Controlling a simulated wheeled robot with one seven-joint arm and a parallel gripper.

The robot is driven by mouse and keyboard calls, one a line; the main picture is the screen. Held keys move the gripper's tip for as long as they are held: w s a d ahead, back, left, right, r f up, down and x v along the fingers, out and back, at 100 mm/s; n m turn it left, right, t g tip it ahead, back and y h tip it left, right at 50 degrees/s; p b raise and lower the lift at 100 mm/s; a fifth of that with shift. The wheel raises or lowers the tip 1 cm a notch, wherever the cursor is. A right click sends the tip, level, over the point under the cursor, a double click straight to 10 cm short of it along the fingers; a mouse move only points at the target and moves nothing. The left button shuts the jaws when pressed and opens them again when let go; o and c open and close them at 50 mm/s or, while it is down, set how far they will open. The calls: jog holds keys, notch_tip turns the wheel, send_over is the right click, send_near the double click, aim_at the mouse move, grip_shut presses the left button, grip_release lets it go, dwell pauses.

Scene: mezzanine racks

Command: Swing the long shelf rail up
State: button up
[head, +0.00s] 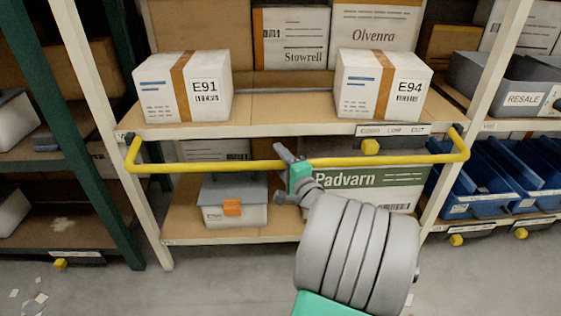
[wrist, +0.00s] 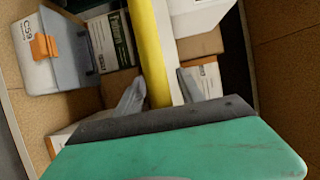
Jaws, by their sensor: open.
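The long yellow shelf rail (head: 230,167) hangs low across the front of the middle rack, just below the edge of the shelf board. Its bent ends meet dark pivots on the two cream uprights. In the wrist view the yellow rail (wrist: 150,55) runs down between the two grey fingers of my gripper (wrist: 158,88). The fingers are open, one on each side of the rail. Whether either finger touches it, I cannot tell.
Boxes E91 (head: 208,108) and E94 (head: 357,102) stand on the shelf above the rail. Below are a grey lidded bin with an orange latch (head: 222,215) and a green-banded Padvarn box (head: 390,190). Blue bins (head: 480,185) are at right. Paper scraps lie on the floor, lower left.

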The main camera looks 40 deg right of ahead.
jog(key=shift+w, duration=0.1)
jog(key=shift+c, duration=0.2)
grip_shut()
dwell(1.2)
